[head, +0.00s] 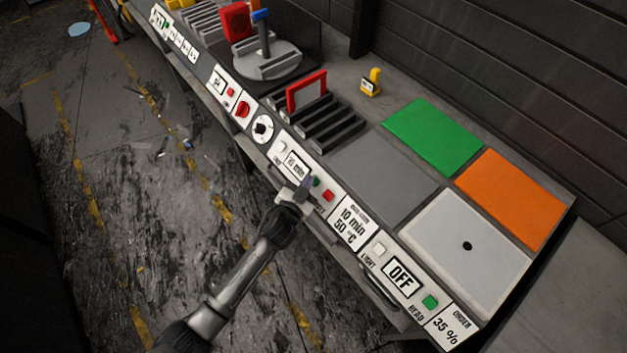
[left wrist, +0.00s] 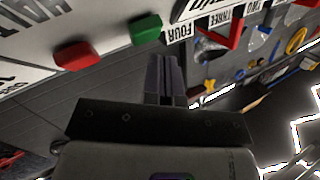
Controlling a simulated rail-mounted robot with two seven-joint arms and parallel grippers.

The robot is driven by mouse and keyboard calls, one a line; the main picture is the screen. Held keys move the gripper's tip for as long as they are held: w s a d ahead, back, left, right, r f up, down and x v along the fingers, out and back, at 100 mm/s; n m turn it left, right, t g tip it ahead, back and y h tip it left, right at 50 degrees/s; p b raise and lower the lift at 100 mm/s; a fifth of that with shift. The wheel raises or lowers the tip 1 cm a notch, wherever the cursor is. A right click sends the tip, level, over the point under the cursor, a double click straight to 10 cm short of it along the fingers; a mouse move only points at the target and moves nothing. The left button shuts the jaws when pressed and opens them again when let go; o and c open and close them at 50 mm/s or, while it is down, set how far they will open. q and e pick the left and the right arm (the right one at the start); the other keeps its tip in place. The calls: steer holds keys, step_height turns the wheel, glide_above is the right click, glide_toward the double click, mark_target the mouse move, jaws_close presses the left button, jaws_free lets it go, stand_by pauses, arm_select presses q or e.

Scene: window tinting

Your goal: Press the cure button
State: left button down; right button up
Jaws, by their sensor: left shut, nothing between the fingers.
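A green button (head: 315,181) and a red button (head: 328,196) sit on the bench's front control strip, right of a display reading in minutes (head: 291,163). No readable label names either as the cure button. My left gripper (head: 306,184) is shut and empty, its fingertips beside the green button in the head view. In the left wrist view the shut fingers (left wrist: 166,72) point toward the panel just right of and below the green button (left wrist: 145,28). The red button (left wrist: 77,54) is farther left. I cannot tell whether the fingertips touch the panel. My right gripper is not in view.
A label reading 10 min 50 °C (head: 352,222) and an OFF display (head: 401,278) with another green button (head: 430,302) follow along the strip. A slotted rack with a red frame (head: 306,91) and green (head: 434,137) and orange (head: 511,198) panels lie on the bench.

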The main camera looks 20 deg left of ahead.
arm_select(q)
steer(key=shift+w+d+f, duration=0.15)
steer(key=shift+f, duration=0.05)
steer(key=shift+w+d+f+b, duration=0.15)
steer(key=shift+w+f+b, duration=0.15)
steer(key=shift+b, duration=0.15)
stand_by(0.8)
steer(key=shift+s+r, duration=0.1)
steer(key=shift+s+a+r+p, duration=0.2)
steer(key=shift+s+r+p, duration=0.15)
steer(key=shift+p, duration=0.45)
steer(key=shift+s+a+r, duration=0.1)
steer(key=shift+a+r, duration=0.05)
steer(key=shift+s+r+p, duration=0.1)
steer(key=shift+r+p, duration=0.05)
steer(key=shift+p, duration=0.15)
